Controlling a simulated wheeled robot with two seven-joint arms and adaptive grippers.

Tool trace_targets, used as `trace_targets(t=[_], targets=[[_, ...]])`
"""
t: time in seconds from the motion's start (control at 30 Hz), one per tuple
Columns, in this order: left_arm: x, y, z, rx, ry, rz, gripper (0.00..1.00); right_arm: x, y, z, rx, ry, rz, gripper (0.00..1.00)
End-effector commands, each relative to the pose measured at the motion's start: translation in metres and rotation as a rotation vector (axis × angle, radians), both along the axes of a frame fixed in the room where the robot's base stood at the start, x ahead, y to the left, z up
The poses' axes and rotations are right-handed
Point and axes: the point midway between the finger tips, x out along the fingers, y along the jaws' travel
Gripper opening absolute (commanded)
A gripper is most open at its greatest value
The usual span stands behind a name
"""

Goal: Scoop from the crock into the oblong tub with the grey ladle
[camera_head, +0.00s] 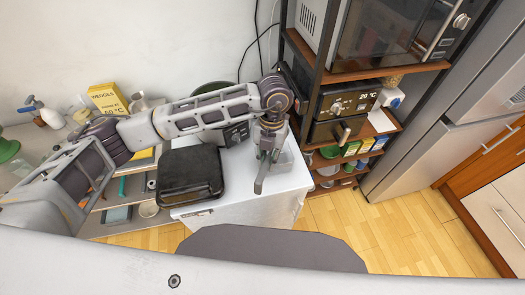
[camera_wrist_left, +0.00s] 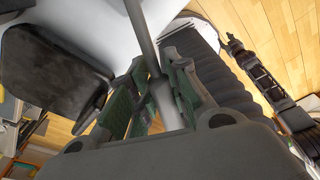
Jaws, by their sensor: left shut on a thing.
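My left gripper (camera_head: 264,165) reaches over the white counter top from the left. In the left wrist view its green-padded fingers (camera_wrist_left: 150,100) are shut on the grey ladle (camera_wrist_left: 145,35), around its handle. The ladle's bowl is not clearly visible. I cannot make out the crock for certain; a dark green round vessel (camera_head: 211,89) shows partly behind my left arm. A dark jointed shape in the left wrist view (camera_wrist_left: 262,75) looks like my right gripper; its jaws are unclear.
A black rounded appliance (camera_head: 190,177) stands on the white counter top (camera_head: 232,197), left of the gripper. A shelf rack with an oven (camera_head: 342,110) is close on the right. A yellow box (camera_head: 107,98) stands at the far left. Bare counter lies in front of the gripper.

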Motion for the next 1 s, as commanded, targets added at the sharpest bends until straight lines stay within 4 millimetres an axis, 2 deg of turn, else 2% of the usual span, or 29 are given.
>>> trace_targets(t=[0.3, 1.0], targets=[[-0.017, -0.012, 0.000, 0.000, -0.001, 0.110, 0.00, 0.000, 0.001, 0.000, 0.001, 0.000, 0.000, 0.40], [-0.018, -0.012, -0.001, 0.000, -0.001, 0.120, 0.00, 0.000, 0.003, -0.005, 0.003, 0.001, -0.001, 0.40]])
